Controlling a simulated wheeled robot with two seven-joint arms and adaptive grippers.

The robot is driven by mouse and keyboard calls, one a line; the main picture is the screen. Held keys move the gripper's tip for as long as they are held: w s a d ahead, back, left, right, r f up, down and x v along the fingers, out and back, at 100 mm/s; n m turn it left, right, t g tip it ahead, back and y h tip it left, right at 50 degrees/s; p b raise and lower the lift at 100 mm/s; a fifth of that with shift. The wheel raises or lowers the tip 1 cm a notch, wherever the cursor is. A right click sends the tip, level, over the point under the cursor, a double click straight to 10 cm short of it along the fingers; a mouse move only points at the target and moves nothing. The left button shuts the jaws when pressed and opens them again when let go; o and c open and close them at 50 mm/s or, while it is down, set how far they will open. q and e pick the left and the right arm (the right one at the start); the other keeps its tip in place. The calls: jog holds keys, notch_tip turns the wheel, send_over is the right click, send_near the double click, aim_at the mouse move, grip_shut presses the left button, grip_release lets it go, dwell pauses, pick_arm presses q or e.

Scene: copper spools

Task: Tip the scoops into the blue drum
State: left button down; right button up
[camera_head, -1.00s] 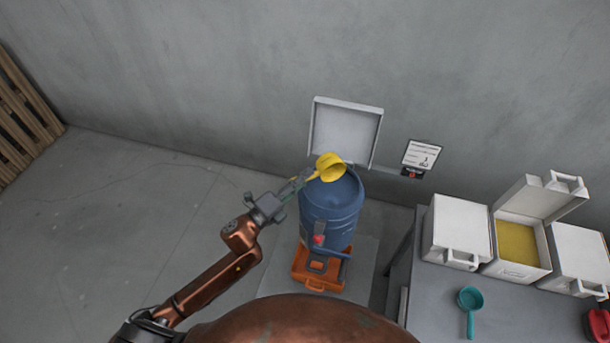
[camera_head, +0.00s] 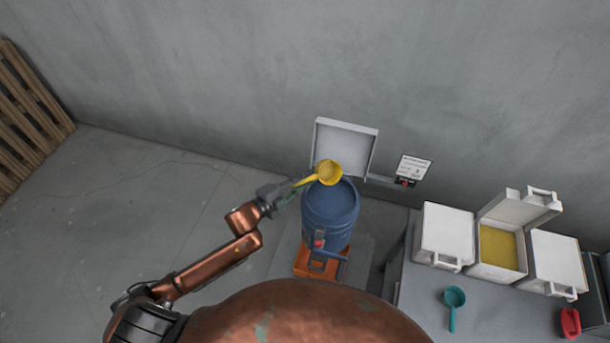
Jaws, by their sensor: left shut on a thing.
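The blue drum (camera_head: 329,214) stands upright on an orange base (camera_head: 310,262). A pale square lid (camera_head: 343,143) is raised behind it. My left gripper (camera_head: 288,192) is left of the drum's rim, shut on the handle of a yellow scoop (camera_head: 328,172). The scoop's bowl is over the drum's mouth, with its yellow inside facing the camera. I cannot tell whether material is in the bowl. A teal scoop (camera_head: 454,298) lies on the grey table at the right. My right gripper does not show.
On the grey table (camera_head: 490,315) are two closed white boxes (camera_head: 444,234) (camera_head: 557,262) and, between them, an open one holding yellow material (camera_head: 498,247). A red object (camera_head: 570,322) lies near the right edge.

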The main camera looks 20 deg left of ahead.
pick_arm(q)
jog(key=shift+w+a+r+n+g+p, duration=0.15)
jog(key=shift+r+n+g+p, duration=0.35)
jog(key=shift+p, duration=0.65)
jog(key=n, duration=0.1)
jog(key=n+g, duration=0.1)
jog(key=shift+w+a+f+n, duration=0.1)
jog(key=shift+w+f+n, duration=0.05)
jog(key=shift+f+n, duration=0.15)
jog(key=shift+f+n+g+h, duration=0.55)
jog(key=shift+n+g, duration=0.25)
jog(key=shift+n, duration=0.2)
jog(key=shift+f+n+g+h, duration=0.25)
jog(key=shift+f+n+g, duration=0.15)
jog(key=shift+n, duration=0.4)
notch_tip(320, 180, up, 3)
jog(key=shift+f, duration=0.1)
jog(key=shift+r, duration=0.8)
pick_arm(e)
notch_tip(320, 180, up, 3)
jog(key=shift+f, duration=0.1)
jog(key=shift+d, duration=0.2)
